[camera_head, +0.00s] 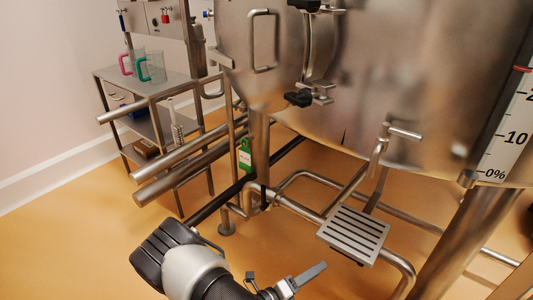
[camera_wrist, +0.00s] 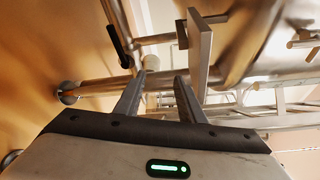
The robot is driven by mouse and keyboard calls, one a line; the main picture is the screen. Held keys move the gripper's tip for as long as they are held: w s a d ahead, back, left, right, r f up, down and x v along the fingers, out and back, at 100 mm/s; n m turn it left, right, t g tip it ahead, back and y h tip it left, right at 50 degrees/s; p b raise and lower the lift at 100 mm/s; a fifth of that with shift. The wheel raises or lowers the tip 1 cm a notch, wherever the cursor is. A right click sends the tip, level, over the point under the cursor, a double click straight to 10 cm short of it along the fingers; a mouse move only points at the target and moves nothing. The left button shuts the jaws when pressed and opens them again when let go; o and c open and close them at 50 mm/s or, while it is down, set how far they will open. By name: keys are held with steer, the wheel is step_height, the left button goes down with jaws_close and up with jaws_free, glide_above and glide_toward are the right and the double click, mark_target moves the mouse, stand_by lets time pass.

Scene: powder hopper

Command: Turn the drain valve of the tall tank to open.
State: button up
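The tall tank (camera_head: 400,70) is a large steel vessel filling the upper right of the head view. Pipes run under it. A small dark handle (camera_head: 264,197) sits on the pipe joint below; I cannot tell surely that it is the drain valve's. In the wrist view a black lever (camera_wrist: 117,46) stands beside the pipes, left of and beyond my fingers. My gripper (camera_wrist: 160,76) is open and empty, with a pale round pipe end (camera_wrist: 151,63) beyond the gap. In the head view my gripper (camera_head: 285,273) is low at the centre, in front of the pipes.
A slatted step (camera_head: 354,234) stands right of my gripper. Thick horizontal bars (camera_head: 190,165) and a green tag (camera_head: 245,155) are on the left. A steel cart (camera_head: 165,83) with two jugs stands at the wall. Open floor (camera_head: 75,245) lies at lower left.

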steer(key=s+r+n+g+y+b, duration=0.2)
steer(key=s+r+n+y+b, duration=0.4)
steer(key=r+n, duration=1)
steer(key=s+r+n+g+y+b, duration=0.25)
steer(key=s+r+n+y, duration=0.6)
steer(key=r+n, duration=0.75)
step_height(320, 180, up, 27)
steer(key=p, duration=2.8)
steer(key=shift+s+r+n, duration=0.15)
steer(key=shift+s+n, duration=0.15)
steer(key=shift+s, duration=0.05)
steer(key=shift+d+t+h, duration=0.15)
steer(key=shift+t+h, duration=0.1)
